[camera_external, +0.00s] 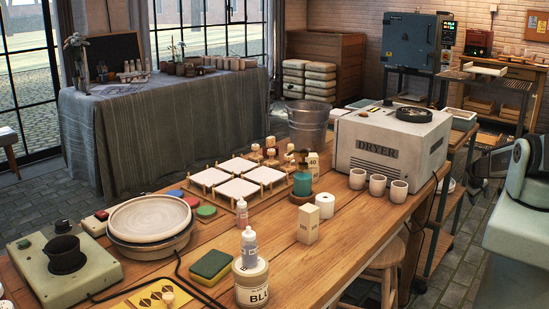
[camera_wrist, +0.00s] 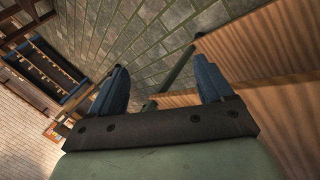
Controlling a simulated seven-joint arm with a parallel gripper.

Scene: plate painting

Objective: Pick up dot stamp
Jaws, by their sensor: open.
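Several small wooden stamps (camera_external: 271,156) stand on the wooden table (camera_external: 385,225), behind the right end of the rack of white tiles. I cannot tell which of them is the dot stamp, as their faces are hidden. In the wrist view my gripper (camera_wrist: 160,64) has its two blue fingers wide apart with nothing between them. It points down at the paved floor beside wooden surfaces, and no stamp shows there. In the external view my arm is at the right edge, well away from the stamps.
The dryer (camera_external: 388,145) and several white cups (camera_external: 378,185) stand between my arm and the stamps. A teal jar (camera_external: 303,184), small boxes (camera_external: 308,224) and a metal bucket (camera_external: 307,125) are near the stamps. A turntable (camera_external: 149,219) sits at the left.

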